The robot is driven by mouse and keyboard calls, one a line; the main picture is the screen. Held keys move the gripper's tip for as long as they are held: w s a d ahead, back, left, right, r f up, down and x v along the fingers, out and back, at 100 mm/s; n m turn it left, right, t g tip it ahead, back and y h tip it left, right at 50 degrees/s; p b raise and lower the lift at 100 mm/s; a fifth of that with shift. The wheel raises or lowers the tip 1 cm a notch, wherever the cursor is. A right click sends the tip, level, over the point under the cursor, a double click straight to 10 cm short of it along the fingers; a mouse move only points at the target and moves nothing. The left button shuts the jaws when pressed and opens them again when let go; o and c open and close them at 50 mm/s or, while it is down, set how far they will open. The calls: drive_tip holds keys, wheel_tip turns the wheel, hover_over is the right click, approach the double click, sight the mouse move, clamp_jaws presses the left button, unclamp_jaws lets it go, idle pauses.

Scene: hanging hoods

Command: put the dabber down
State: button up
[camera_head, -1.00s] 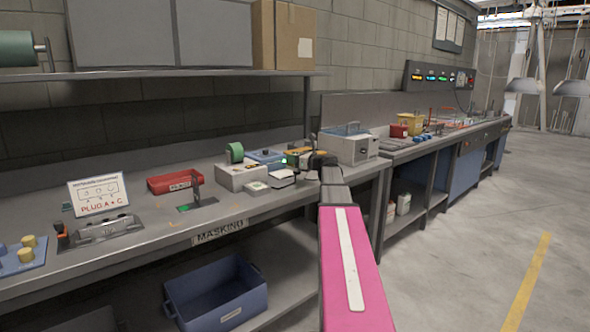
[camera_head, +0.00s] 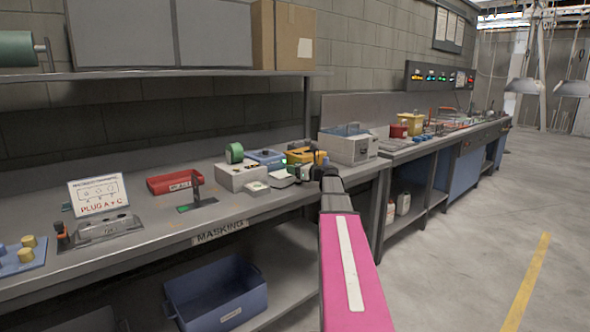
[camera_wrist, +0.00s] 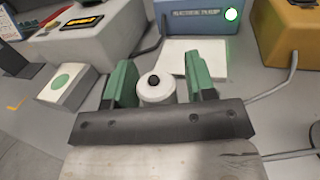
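In the wrist view, the dabber appears to be the short white round piece with a black knob on top (camera_wrist: 155,90). It stands between the two green fingers of my gripper (camera_wrist: 160,82). The fingers are apart, with a visible gap between the right finger and the white piece; the left finger is very close to it, and I cannot tell if they touch. The dabber's underside is hidden by the gripper's dark bar. In the head view, my gripper (camera_head: 316,166) is small and dark over the bench, and the dabber cannot be made out there.
A white flat pad (camera_wrist: 192,58) lies just beyond the fingers, before a blue box with a lit green lamp (camera_wrist: 200,18). A pale box (camera_wrist: 85,35) and a small green-topped block (camera_wrist: 66,88) are left. A yellow case (camera_wrist: 290,30) is right, with grey cables nearby.

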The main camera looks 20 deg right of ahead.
drive_tip(key=shift+r, duration=0.1)
drive_tip(key=shift+s+d, duration=0.1)
drive_tip(key=shift+s, duration=0.15)
drive_tip(key=v, duration=1.1)
drive_tip(key=shift+s, duration=0.15)
drive_tip(key=shift+d+r, duration=0.1)
drive_tip(key=shift+d, duration=0.1)
